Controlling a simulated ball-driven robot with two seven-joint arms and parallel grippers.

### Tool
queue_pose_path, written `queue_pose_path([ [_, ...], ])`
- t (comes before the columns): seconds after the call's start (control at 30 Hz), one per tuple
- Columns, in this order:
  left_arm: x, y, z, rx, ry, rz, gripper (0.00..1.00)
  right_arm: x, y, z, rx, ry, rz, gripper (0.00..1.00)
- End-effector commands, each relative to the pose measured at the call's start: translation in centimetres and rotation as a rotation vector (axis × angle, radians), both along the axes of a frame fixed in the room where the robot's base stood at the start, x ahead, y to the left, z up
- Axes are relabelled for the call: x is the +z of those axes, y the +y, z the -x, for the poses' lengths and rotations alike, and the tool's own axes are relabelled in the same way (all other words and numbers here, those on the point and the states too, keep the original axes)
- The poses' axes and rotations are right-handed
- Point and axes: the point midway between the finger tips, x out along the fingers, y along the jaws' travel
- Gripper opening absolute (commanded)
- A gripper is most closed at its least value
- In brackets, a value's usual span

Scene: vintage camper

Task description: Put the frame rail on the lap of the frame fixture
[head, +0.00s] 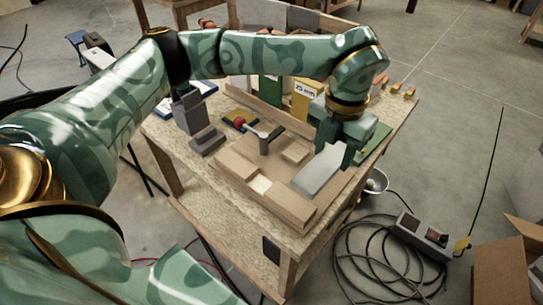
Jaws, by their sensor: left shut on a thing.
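My left gripper (343,148) is over the right part of the workbench, pointing down. It is shut on a pale grey flat bar, which I take to be the frame rail (321,170). The rail extends from the fingers toward the front left, over the right side of the wooden frame fixture (236,178). I cannot tell whether the rail touches the fixture. A paler recess, likely the lap (260,184), shows in the fixture's front beam. A red-knobbed clamp (263,143) stands inside the fixture. My gripper hides part of the rail's far end. My right gripper is out of view.
Dark grey blocks (205,138) stand on the bench's left. A yellow box (306,100) stands at the back, behind the fixture. A metal bowl (376,182) is beside the bench. A coiled black cable (375,255) and a control box (420,235) lie on the floor at right.

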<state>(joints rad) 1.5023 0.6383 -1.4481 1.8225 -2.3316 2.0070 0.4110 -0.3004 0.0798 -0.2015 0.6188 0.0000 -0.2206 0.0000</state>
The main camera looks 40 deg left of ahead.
Motion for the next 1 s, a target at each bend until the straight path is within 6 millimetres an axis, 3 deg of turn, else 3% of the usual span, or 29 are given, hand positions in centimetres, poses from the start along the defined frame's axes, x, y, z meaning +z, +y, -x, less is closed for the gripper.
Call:
queue_pose_path([
  [0.17, -1.7, 3.7, -0.5, 0.028, 0.004, -0.001, 0.2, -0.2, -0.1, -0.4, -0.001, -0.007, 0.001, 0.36],
  [0.33, -4.0, 8.7, -1.2, 0.028, 0.003, -0.002, 0.2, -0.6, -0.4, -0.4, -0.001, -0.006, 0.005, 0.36],
  [0.4, -5.5, 9.9, -1.3, 0.024, 0.005, -0.001, 0.2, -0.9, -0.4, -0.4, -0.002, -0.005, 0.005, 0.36],
  [0.53, -7.3, 11.4, -1.6, 0.021, 0.002, -0.001, 0.2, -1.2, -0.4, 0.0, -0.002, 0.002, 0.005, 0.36],
  [0.77, -8.7, 12.6, -1.8, 0.021, 0.001, 0.0, 0.2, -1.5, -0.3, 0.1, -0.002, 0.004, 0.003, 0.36],
  [0.87, -10.1, 13.7, -1.9, 0.023, 0.004, -0.001, 0.2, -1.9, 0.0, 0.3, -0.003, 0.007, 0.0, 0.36],
  [1.0, -12.7, 13.6, -1.9, 0.018, 0.003, 0.0, 0.2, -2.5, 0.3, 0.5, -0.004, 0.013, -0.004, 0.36],
])
